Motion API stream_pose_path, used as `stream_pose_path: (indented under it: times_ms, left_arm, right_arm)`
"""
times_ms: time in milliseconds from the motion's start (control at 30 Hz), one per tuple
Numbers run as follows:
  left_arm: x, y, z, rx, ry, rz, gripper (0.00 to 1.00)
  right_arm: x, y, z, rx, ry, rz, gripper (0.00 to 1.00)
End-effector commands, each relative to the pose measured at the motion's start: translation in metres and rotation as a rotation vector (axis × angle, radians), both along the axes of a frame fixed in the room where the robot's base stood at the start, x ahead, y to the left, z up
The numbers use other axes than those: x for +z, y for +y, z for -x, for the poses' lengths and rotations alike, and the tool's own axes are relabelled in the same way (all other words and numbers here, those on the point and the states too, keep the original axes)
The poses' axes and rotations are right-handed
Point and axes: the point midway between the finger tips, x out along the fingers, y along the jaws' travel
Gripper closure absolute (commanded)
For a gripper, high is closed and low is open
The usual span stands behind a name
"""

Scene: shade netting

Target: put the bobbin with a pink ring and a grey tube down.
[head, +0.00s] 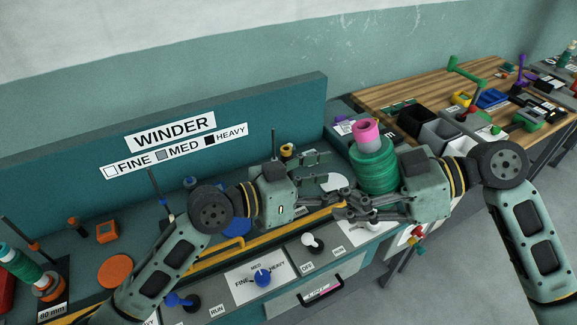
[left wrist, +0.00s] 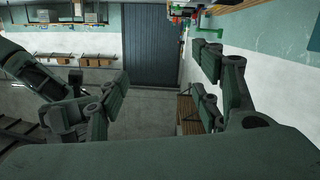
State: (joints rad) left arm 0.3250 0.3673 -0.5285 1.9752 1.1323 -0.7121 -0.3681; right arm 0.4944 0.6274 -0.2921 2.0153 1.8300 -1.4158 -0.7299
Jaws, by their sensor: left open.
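The bobbin, wound with green net (head: 375,168) and with a pink ring (head: 367,132) on top, is near upright at the right end of the winder bench.
The winder's back panel (head: 180,140) rises behind the bench. A yellow rail (head: 215,258) and a white knob (head: 312,242) lie along the front. Another bobbin (head: 22,262) stands at far left. A wooden table (head: 400,95) with bins and tools is at back right.

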Motion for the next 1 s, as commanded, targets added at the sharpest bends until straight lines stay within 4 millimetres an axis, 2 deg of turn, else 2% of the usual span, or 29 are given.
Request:
stream_pose_path:
  times_ms: [33, 133, 300, 400, 533, 733, 867, 1000]
  left_arm:
    - [0.017, 0.011, 0.001, -0.025, 0.002, 0.024, 0.40]
    - [0.050, 0.027, 0.011, -0.095, 0.001, 0.073, 0.40]
    - [0.093, 0.053, 0.056, -0.258, -0.019, 0.111, 0.40]
    - [0.111, 0.064, 0.078, -0.335, -0.042, 0.123, 0.40]
    - [0.124, 0.072, 0.096, -0.394, -0.066, 0.130, 0.40]
    - [0.128, 0.073, 0.102, -0.415, -0.075, 0.134, 0.40]
    - [0.128, 0.060, 0.101, -0.416, -0.074, 0.135, 0.40]
    - [0.129, 0.036, 0.099, -0.416, -0.074, 0.138, 0.40]
  right_arm:
    - [0.001, 0.000, 0.000, 0.000, -0.001, -0.001, 1.00]
    - [0.000, 0.000, 0.000, 0.000, -0.001, -0.001, 1.00]
    - [0.000, 0.000, 0.000, 0.000, -0.001, -0.001, 1.00]
    - [0.000, 0.000, 0.000, 0.000, -0.001, -0.001, 1.00]
    - [0.000, 0.000, 0.000, 0.000, -0.001, -0.001, 1.00]
    - [0.000, 0.000, 0.000, 0.000, -0.001, -0.001, 1.00]
    - [0.000, 0.000, 0.000, 0.000, -0.001, -0.001, 1.00]
    - [0.000, 0.000, 0.000, 0.000, -0.001, -0.001, 1.00]
